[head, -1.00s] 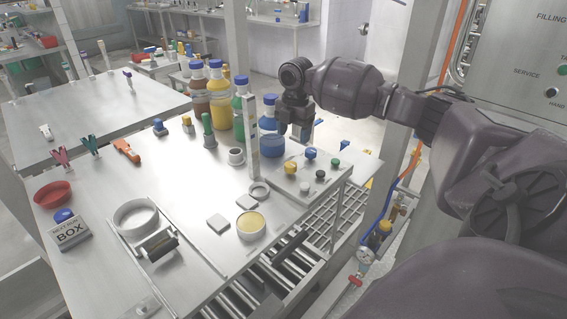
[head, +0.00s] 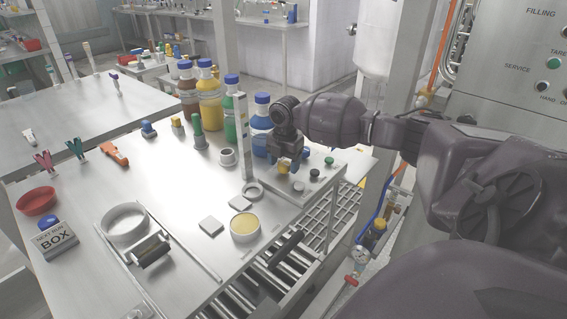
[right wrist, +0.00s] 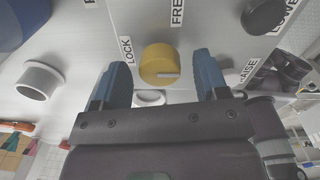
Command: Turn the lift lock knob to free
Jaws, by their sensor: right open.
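The yellow lift lock knob (right wrist: 158,62) stands on a grey control panel (right wrist: 215,22). In the right wrist view, the LOCK label (right wrist: 126,50) is left of it and the FREE label (right wrist: 177,12) above it. A pale pointer mark on the knob points right in that picture. My right gripper (right wrist: 160,80) is open, its two blue fingers on either side of the knob with visible gaps. In the head view, my right gripper (head: 285,166) is over the panel and partly covers the yellow knob. My left gripper is out of view.
Green (head: 329,161) and black (head: 314,174) buttons sit close by on the panel. Bottles, including a blue one (head: 262,118), and a tall pale post (head: 242,140) stand left of my right gripper. The front table (head: 180,185) has bare room.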

